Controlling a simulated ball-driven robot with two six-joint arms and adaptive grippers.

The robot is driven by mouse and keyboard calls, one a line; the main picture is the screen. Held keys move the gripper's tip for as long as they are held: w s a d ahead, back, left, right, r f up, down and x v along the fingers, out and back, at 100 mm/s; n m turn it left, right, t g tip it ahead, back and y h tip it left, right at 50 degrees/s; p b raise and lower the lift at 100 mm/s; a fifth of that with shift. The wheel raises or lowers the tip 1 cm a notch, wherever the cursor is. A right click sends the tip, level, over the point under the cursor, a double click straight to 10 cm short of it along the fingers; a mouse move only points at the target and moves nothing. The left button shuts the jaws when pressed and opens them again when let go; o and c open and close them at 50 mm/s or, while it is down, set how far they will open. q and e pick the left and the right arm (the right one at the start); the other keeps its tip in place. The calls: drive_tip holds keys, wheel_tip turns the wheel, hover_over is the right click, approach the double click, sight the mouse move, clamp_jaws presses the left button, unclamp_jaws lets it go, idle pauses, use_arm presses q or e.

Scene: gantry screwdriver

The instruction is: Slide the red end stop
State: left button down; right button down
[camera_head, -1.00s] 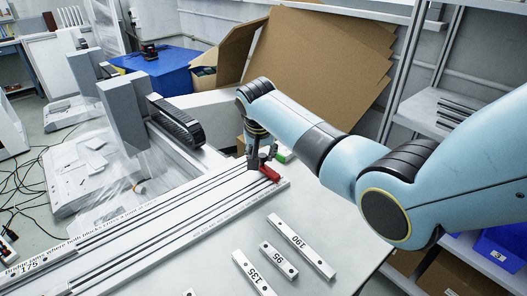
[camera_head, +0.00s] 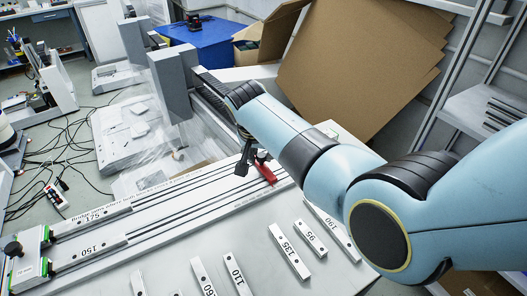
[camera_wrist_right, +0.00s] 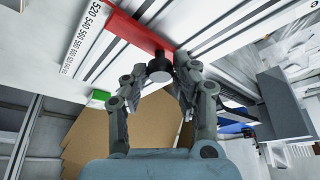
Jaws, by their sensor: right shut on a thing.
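The red end stop (camera_head: 265,172) lies across the long white grooved rail (camera_head: 185,212), with bare rail to its left. In the right wrist view the red end stop (camera_wrist_right: 140,27) is a red bar with a round dark and grey knob (camera_wrist_right: 160,68) on it. My right gripper (camera_head: 243,163) is at the stop from above. In the wrist view its fingers (camera_wrist_right: 160,80) are closed around the knob. The arm hides the rail's far end in the head view. My left gripper is not in view.
Spacer bars marked 175 (camera_head: 92,216) and 150 (camera_head: 90,249) lie on the rail near a green-trimmed end block (camera_head: 30,262). Several loose numbered bars, such as 135 (camera_head: 289,249), lie in front. A grey gantry block (camera_head: 170,82) stands behind. A green piece (camera_wrist_right: 98,97) shows in the wrist view.

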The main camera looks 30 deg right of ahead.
sight(260, 157)
drive_tip(key=c, duration=1)
unclamp_jaws()
wheel_tip(260, 157, up, 10)
